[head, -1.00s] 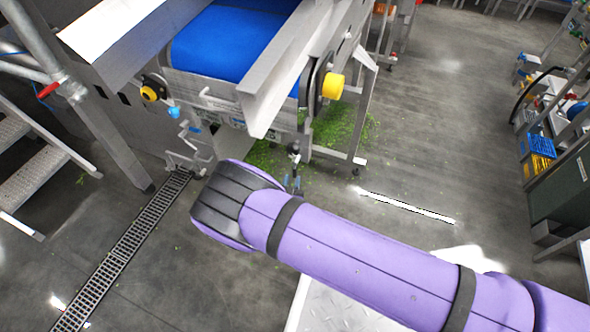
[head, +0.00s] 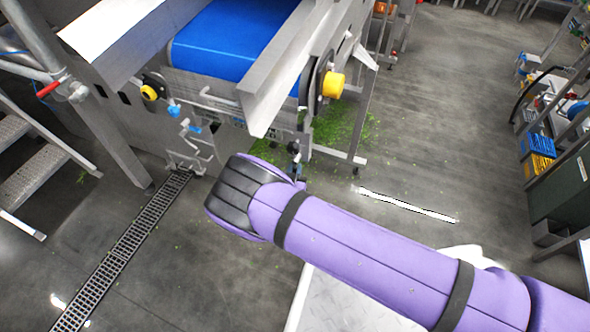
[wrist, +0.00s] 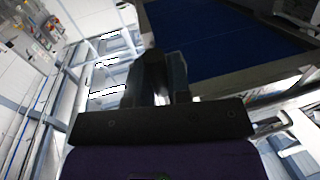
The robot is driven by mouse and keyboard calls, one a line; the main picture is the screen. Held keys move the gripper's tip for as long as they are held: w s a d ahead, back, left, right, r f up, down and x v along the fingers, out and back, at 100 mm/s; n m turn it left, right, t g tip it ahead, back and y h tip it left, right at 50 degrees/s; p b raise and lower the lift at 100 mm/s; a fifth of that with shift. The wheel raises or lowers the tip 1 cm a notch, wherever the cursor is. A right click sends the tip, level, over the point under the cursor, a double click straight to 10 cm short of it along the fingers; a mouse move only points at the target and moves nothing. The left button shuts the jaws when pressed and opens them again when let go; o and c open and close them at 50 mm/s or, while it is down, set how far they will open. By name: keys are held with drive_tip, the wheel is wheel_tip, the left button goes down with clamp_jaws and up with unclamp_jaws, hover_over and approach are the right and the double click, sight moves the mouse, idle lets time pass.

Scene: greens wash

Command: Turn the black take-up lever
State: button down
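The black take-up lever (head: 293,147) shows as a small dark shape below the near end of the conveyor frame in the head view. My gripper (head: 298,176) is just below it there, mostly hidden behind my purple arm. In the wrist view my gripper (wrist: 160,76) has two dark grey-blue fingers with a space between them. A black shape, probably the lever, stands in that space, closer to the left finger. Whether the fingers press on it from both sides cannot be made out.
The blue conveyor belt (head: 232,40) and its steel frame are above the lever. A yellow knob (head: 333,85) sticks out at the right. Green leaf scraps (head: 340,125) lie on the floor. Metal steps (head: 30,170) stand at the left, and open floor lies to the right.

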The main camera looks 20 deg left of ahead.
drive_tip(key=shift+m, duration=0.3)
drive_tip(key=shift+w+a+r+m+t+h, duration=0.15)
drive_tip(key=shift+a+r+m+t, duration=0.35)
drive_tip(key=shift+m, duration=1.25)
drive_tip(key=shift+s+a+r+m+t+h, duration=0.2)
drive_tip(key=shift+a+m, duration=0.5)
drive_tip(key=shift+m, duration=1.1)
drive_tip(key=shift+w+a+r+m+t+h, duration=0.25)
drive_tip(key=shift+a+m, duration=0.35)
drive_tip(key=shift+m, duration=1.15)
drive_tip(key=shift+s, duration=0.1)
drive_tip(key=c, duration=1.4)
unclamp_jaws()
drive_tip(key=s, duration=0.3)
drive_tip(key=s+f, duration=0.1)
drive_tip(key=s, duration=0.6)
drive_tip(key=shift+s+d+f, duration=0.2)
drive_tip(key=shift+s+f, duration=0.15)
drive_tip(key=shift+f, duration=0.05)
